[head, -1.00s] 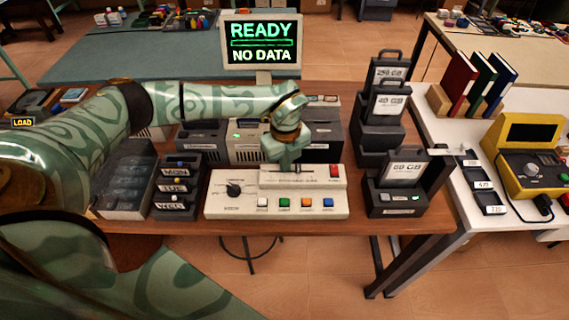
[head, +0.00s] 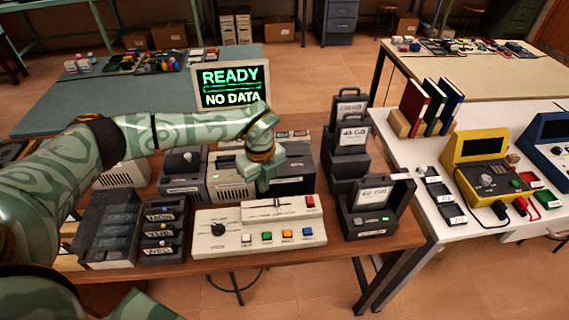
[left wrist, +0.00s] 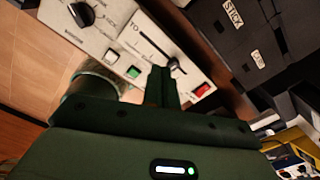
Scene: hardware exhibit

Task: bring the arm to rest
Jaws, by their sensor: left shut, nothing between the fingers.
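My left arm reaches in from the left in the head view. Its gripper (head: 263,184) is shut and empty, hanging above and behind the white control panel (head: 205,243). The shut fingers also show in the left wrist view (left wrist: 162,88), with the panel (left wrist: 118,22) beyond them. The panel has a black knob (head: 218,229), a slider (head: 277,204), a red button (head: 310,201) and a row of coloured buttons. The gripper appears apart from the panel. My right gripper is in neither view.
A monitor (head: 231,86) reading READY, NO DATA stands behind the arm. Grey drive units (head: 292,172) stand close behind the gripper. Black cartridge holders (head: 375,212) are to the right, labelled drawers (head: 162,232) to the left. A white table (head: 480,235) holds a yellow device (head: 487,152).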

